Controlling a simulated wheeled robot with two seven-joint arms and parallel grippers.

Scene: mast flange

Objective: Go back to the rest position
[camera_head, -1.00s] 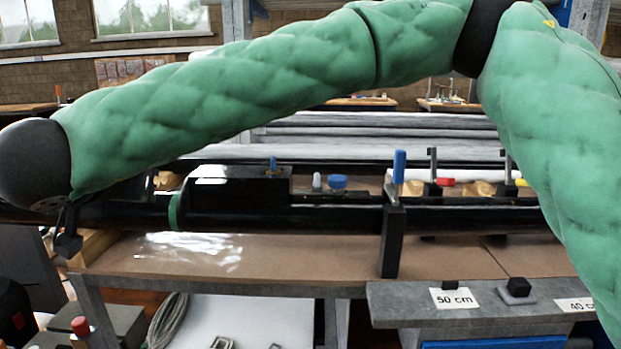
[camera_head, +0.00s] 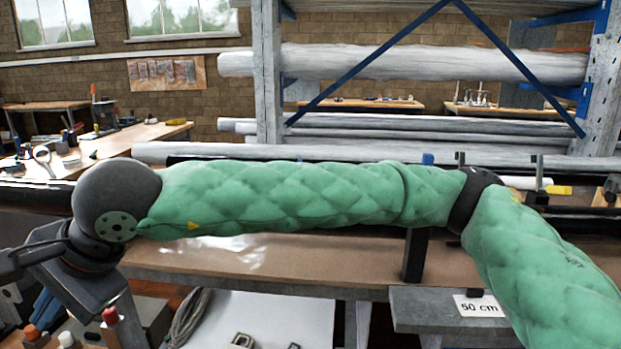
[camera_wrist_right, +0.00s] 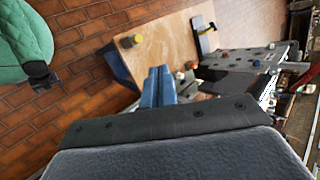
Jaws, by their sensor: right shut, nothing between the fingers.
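My right gripper (camera_wrist_right: 160,86) shows in the wrist view with its blue fingers together and nothing between them. In the head view my green padded right arm crosses the picture from the lower right to a dark wrist joint at the left; the fingers are not clear there. The long black tube (camera_head: 35,195) lies behind the arm, which hides most of it. Its right part shows at the right edge (camera_head: 588,224). My left gripper cannot be made out in either view.
The brown bench (camera_head: 300,262) runs below the arm, with a black post (camera_head: 415,256) at its front. A "50 cm" label (camera_head: 479,305) is at the lower right. A rack upright (camera_head: 268,75) stands behind. A side bench (camera_head: 120,140) with tools is at the left.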

